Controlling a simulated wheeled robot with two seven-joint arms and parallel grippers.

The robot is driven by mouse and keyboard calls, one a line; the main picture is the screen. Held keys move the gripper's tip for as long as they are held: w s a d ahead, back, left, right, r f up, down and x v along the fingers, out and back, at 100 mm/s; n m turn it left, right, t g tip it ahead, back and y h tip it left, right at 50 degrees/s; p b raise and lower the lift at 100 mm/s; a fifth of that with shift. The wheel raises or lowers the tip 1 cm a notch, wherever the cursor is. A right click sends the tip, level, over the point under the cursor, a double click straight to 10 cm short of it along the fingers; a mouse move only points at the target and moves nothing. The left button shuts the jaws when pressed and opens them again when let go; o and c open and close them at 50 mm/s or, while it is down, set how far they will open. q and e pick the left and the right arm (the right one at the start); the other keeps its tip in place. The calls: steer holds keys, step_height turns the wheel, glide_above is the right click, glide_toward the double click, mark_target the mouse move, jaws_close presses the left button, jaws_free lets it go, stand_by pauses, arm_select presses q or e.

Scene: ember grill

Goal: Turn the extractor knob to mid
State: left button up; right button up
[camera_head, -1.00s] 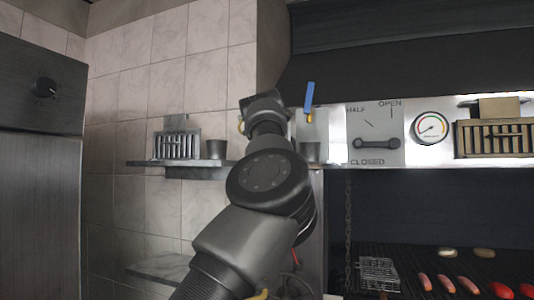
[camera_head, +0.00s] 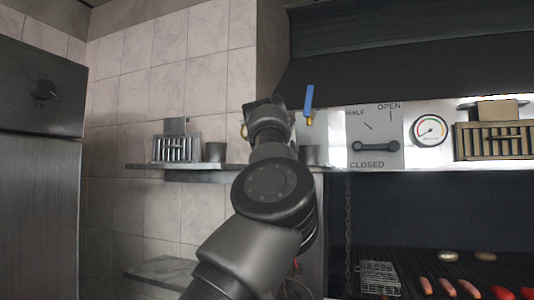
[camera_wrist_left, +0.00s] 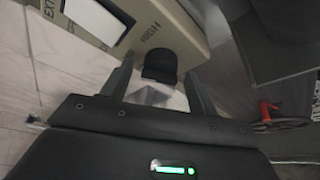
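In the left wrist view a beige panel (camera_wrist_left: 172,28) carries the lettering "EXT" and "HIGH". A dark rounded knob (camera_wrist_left: 160,65) shows at the panel's lower edge. My left gripper (camera_wrist_left: 158,80) is open, one finger on each side of the knob in the picture. I cannot tell whether either finger touches it. The knob's pointer and setting are not readable. In the head view my left arm reaches up toward the wall under the hood, and its own links hide the gripper and the knob. My right gripper is in neither view.
A damper plate (camera_head: 376,136) marked OPEN, HALF and CLOSED and a round gauge (camera_head: 430,130) are right of my arm. A shelf (camera_head: 190,166) holds a cup (camera_head: 215,151). Food lies on the grill at lower right.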

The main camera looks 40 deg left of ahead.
arm_select(q)
steer(key=b+v, duration=0.4)
steer(key=v, duration=0.7)
stand_by(0.3)
